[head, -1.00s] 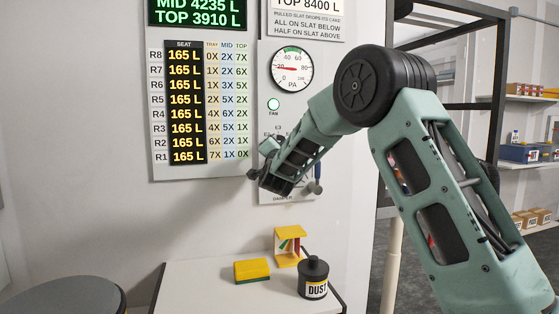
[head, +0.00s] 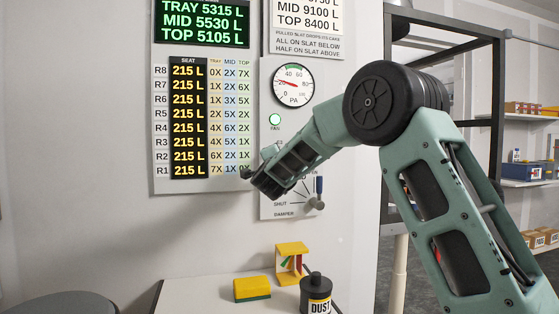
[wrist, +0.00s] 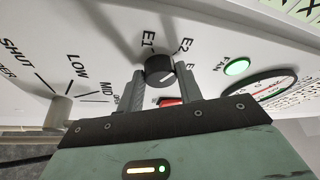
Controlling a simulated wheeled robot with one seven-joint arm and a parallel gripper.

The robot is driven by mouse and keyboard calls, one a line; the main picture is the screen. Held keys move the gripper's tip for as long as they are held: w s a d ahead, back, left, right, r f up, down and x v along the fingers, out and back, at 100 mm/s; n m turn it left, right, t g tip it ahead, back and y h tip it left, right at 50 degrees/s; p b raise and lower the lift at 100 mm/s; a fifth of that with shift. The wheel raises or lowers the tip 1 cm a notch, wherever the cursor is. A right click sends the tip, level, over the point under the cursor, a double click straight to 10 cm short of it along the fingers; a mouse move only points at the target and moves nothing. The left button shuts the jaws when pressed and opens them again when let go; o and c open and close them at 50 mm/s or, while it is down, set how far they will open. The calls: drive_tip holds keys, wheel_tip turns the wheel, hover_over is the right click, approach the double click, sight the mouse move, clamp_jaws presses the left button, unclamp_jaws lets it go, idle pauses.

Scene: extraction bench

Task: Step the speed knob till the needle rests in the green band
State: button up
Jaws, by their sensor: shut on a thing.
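The black speed knob (wrist: 160,69) with a white pointer line sits on the white panel, with E1 and E2 marks around it. My gripper (wrist: 157,78) has one finger on each side of the knob and is shut on it. In the head view my wrist and gripper (head: 262,175) cover the knob. The round PA gauge (head: 293,86) is above, with a green band at the top of its scale. Its red needle points left and slightly up, near 20, below the green band. Part of the gauge shows in the wrist view (wrist: 262,90).
The lit green FAN lamp (head: 275,119) is under the gauge. The damper lever (head: 318,190) stands below right of my gripper. The seat board (head: 188,120) reads 215 L in every row. A table below holds a yellow-green sponge (head: 252,289) and a black DUST jar (head: 316,293).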

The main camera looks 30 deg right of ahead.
drive_tip(key=o, duration=1)
drive_tip(key=b+v, duration=0.3)
drive_tip(key=v, duration=1.4)
drive_tip(key=shift+s+a+b, duration=0.1)
drive_tip(key=shift+s+b, duration=0.1)
drive_tip(key=shift+b, duration=0.15)
